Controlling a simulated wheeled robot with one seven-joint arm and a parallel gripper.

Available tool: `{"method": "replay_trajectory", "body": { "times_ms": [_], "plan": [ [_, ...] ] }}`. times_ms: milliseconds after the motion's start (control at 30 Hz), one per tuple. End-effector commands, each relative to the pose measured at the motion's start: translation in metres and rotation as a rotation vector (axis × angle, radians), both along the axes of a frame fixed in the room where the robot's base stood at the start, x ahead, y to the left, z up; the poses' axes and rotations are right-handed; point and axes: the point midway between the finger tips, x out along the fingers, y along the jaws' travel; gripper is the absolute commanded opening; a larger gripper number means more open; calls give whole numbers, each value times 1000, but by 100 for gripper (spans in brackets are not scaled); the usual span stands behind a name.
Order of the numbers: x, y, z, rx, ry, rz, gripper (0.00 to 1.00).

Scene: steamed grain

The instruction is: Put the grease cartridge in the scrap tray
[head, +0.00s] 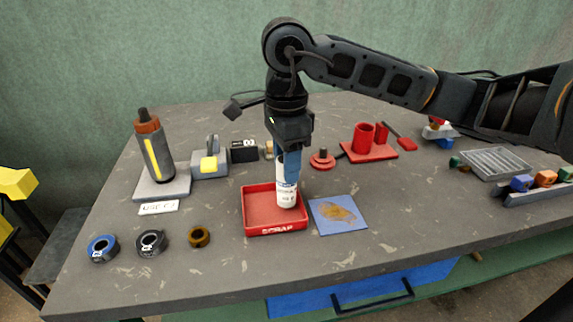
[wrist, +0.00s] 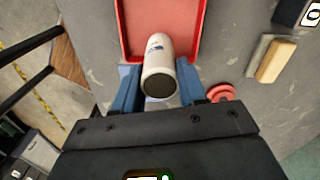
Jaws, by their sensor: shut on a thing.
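The grease cartridge (head: 286,190) is a white cylinder with printed lettering and a dark end. My gripper (head: 289,168) points down with its blue fingers shut on the upper part of the cartridge. In the wrist view the cartridge (wrist: 159,62) sits between the two blue fingertips (wrist: 159,88). The scrap tray (head: 277,231) is a shallow red tray with a SCRAP label on its front wall. The upright cartridge is over the right part of the tray, its lower end near the tray floor; I cannot tell whether it touches. The tray (wrist: 196,30) also shows behind the cartridge in the wrist view.
A blue mat (head: 325,226) with a brown stain lies right of the tray. Tape rolls (head: 151,243) lie at the front left. A bottle on a grey stand (head: 163,188) is at the left. A red part with a round base (head: 322,161) and a red holder (head: 369,151) stand behind.

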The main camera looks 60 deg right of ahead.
Motion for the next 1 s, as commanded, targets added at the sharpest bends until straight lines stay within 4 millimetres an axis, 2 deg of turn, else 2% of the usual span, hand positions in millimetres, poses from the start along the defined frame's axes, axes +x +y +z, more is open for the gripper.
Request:
{"method": "replay_trajectory", "body": {
  "times_ms": [167,600,633,867,1000],
  "plan": [
    [0,0,-15,1,-1,0,0],
    [0,0,-20,-1,-1,1,0],
    [0,0,-18,-1,-1,1,44],
    [0,0,-18,0,0,1,66],
    [0,0,-18,0,0,1,67]
  ]
}}
